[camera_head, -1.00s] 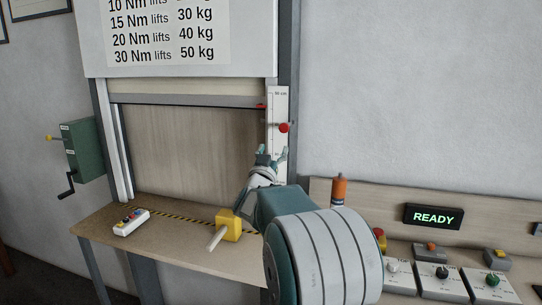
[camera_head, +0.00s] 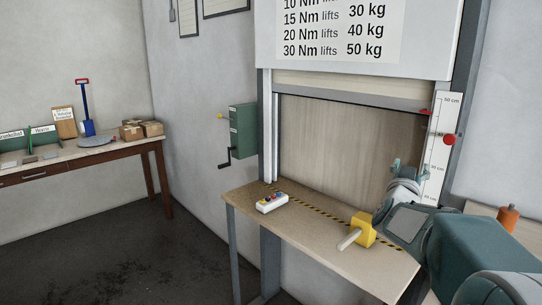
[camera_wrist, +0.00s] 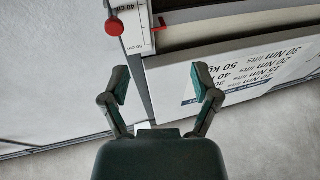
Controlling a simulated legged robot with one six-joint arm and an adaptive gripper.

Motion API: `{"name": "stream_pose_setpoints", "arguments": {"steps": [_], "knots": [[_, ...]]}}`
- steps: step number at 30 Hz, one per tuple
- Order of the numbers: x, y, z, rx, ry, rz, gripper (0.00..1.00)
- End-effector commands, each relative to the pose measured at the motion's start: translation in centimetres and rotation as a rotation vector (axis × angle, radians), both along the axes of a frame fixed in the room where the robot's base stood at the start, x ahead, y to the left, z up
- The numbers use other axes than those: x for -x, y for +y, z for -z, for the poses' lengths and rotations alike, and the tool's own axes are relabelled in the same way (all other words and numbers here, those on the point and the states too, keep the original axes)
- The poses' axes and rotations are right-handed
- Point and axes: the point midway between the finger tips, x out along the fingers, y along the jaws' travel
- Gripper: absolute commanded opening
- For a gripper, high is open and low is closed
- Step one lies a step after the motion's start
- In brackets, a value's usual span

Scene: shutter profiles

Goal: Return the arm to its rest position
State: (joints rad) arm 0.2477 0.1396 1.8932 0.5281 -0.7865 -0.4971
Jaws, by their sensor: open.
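My gripper (camera_head: 409,168) is at the right of the head view, in front of the shutter frame's right post and the height scale (camera_head: 439,150). In the wrist view its two fingers (camera_wrist: 161,88) are spread wide with nothing between them. Beyond them show the frame post, the scale with a red knob (camera_wrist: 114,27), and the sign with the Nm and kg list (camera_wrist: 235,75). My arm reaches in from the lower right of the head view. The shutter (camera_head: 345,150) has a wooden-looking panel below a grey bar.
A workbench (camera_head: 300,236) below the shutter holds a white button box (camera_head: 272,203) and a yellow block with a pale handle (camera_head: 362,230). A green crank box (camera_head: 243,131) is on the wall. A side table (camera_head: 100,155) stands far left. The dark floor (camera_head: 120,255) between them is clear.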

Motion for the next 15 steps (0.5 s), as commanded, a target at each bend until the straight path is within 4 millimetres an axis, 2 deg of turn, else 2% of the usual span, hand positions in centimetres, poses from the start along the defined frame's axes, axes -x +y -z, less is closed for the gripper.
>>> {"name": "stream_pose_setpoints", "arguments": {"steps": [1, 3, 8, 11, 15], "knots": [[0.7, 2.1, -0.3, -0.027, 0.041, -0.072, 0.79], [1.6, 4.8, 0.2, -0.070, 0.116, -0.167, 0.79], [5.1, 10.7, 2.3, -0.160, 0.309, -0.354, 0.79], [8.3, 13.9, 4.2, -0.212, 0.442, -0.444, 0.79], [13.8, 17.6, 7.4, -0.277, 0.645, -0.533, 0.79]]}}
